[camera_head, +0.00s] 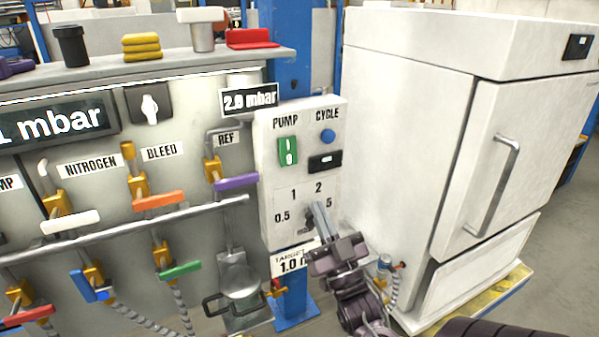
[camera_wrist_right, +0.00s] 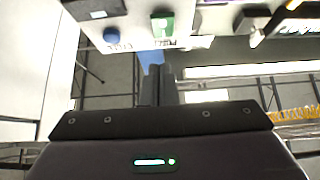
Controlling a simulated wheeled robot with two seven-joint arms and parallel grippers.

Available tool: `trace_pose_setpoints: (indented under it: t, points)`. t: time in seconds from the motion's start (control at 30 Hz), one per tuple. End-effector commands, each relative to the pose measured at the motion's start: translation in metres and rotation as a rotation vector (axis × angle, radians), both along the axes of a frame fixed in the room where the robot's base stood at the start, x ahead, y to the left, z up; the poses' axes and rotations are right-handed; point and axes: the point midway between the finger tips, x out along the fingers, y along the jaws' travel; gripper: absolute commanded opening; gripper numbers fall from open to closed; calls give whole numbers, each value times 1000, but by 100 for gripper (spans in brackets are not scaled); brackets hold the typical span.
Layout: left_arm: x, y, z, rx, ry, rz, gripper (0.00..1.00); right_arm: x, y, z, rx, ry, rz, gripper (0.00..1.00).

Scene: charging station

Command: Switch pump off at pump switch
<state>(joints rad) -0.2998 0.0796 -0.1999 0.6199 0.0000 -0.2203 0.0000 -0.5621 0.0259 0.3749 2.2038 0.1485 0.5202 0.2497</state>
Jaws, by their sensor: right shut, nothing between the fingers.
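The pump switch (camera_head: 288,151) is a green rocker under the word PUMP on the white control box (camera_head: 264,190). It also shows in the right wrist view, near the top, as a green piece (camera_wrist_right: 162,22). My right gripper (camera_head: 319,208) is shut and empty. In the head view its fingertips overlap the lower part of the box, by the dial numbers, below and to the right of the pump switch. In the right wrist view the fingers (camera_wrist_right: 158,75) point up toward the box and stand apart from the switch. My left gripper is not in view.
A valve panel with colored handles, such as the purple handle (camera_head: 236,182), stands to the left. A white cabinet (camera_head: 400,150) stands close on the right.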

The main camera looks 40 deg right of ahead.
Motion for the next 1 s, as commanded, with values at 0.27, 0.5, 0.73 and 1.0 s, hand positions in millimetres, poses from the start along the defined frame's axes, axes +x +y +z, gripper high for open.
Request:
trace_pose_setpoints:
  t: [0.27,0.5,0.73,1.0]
  points:
    - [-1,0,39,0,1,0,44,48,-15,45,-2,-4,1,0]
    - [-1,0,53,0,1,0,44,78,-25,40,0,0,0,0]
    - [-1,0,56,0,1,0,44,88,-28,36,0,1,0,0]
    - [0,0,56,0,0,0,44,89,-28,35,0,0,0,0]
